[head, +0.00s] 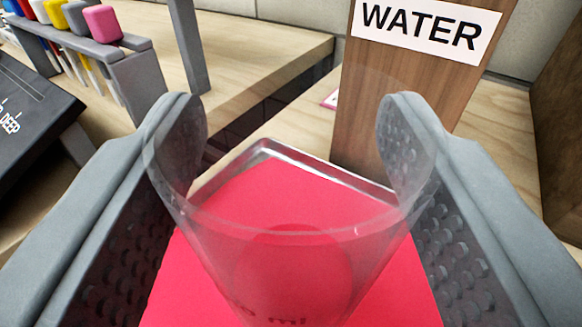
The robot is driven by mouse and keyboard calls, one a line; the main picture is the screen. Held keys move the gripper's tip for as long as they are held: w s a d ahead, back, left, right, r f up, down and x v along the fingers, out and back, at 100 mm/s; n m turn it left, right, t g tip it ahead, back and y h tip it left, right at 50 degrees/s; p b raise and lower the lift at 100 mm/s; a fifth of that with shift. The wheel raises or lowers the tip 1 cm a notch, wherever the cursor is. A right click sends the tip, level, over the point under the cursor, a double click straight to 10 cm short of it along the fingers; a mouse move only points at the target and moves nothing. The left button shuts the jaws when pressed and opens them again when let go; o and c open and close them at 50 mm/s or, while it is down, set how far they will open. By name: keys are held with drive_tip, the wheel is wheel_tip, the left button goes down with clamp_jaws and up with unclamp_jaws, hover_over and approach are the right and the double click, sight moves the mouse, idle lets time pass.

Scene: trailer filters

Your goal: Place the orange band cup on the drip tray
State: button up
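A clear cup (297,260) with faint dark "ml" lettering is between the two fingers of my gripper (292,150). The fingers press on its left and right walls, so my gripper is shut on it. The cup's open rim faces up toward me, and its lower part runs out of the picture. No orange band shows on the visible part. Below and behind the cup is a tray with a silvery raised rim (325,165) and a flat red surface, which looks like the drip tray. I cannot tell whether the cup's base touches it.
A wooden post (395,110) with a WATER sign (427,25) stands just behind the tray. A grey rack with several coloured-handled tools (103,25) is at upper left, beside a black panel (30,125). A brown block (560,120) is at far right.

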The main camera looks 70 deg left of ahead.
drive_tip(key=shift+f, duration=0.15)
drive_tip(key=o, duration=1.4)
drive_tip(key=shift+o, duration=0.2)
drive_tip(key=shift+r, duration=0.2)
drive_tip(key=v, duration=1.2)
